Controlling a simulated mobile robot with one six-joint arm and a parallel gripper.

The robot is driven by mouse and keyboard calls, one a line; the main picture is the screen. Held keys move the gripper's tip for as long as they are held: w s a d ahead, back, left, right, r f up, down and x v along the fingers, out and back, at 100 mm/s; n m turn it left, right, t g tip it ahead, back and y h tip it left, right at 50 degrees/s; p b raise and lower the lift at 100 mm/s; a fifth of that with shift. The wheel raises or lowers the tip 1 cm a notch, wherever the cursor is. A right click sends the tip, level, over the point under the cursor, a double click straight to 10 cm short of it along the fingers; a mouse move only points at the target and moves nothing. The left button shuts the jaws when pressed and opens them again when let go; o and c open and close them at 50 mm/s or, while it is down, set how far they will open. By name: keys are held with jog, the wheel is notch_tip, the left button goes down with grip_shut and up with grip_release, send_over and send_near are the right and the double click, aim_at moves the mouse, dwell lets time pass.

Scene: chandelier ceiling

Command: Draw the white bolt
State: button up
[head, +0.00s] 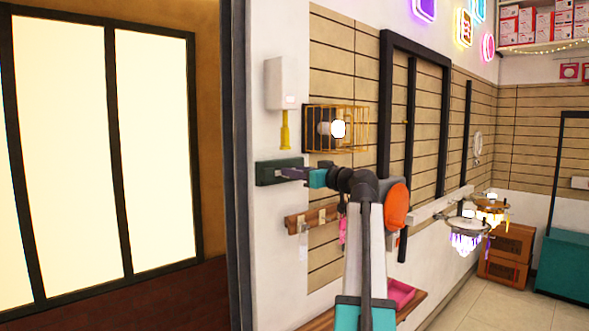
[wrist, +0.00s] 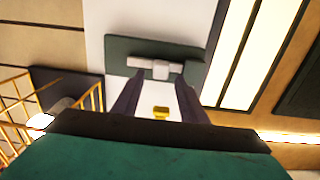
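The white bolt (wrist: 161,69) lies across a dark green plate (wrist: 118,48) on the white wall, with a raised piece at its middle. In the head view the plate (head: 266,173) shows, but I cannot make out the bolt there. My gripper (wrist: 156,88) points at the plate with its two dark fingers apart. The bolt shows beyond the gap between the fingertips, and nothing is held. In the head view my gripper (head: 291,173) is in front of the plate's right part; whether it touches is unclear.
A white box (head: 281,82) with a yellow hanging piece (head: 285,130) is above the plate. A gold wire cage lamp (head: 352,112) juts out to the upper right. A wooden hook rail (head: 296,221) is below. A dark door frame (head: 238,200) stands at left.

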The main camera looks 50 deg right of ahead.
jog(key=shift+w, duration=0.7)
grip_shut()
jog(key=shift+d+f, duration=0.1)
jog(key=shift+d, duration=0.15)
jog(key=d+b, duration=0.5)
jog(key=shift+s, duration=0.25)
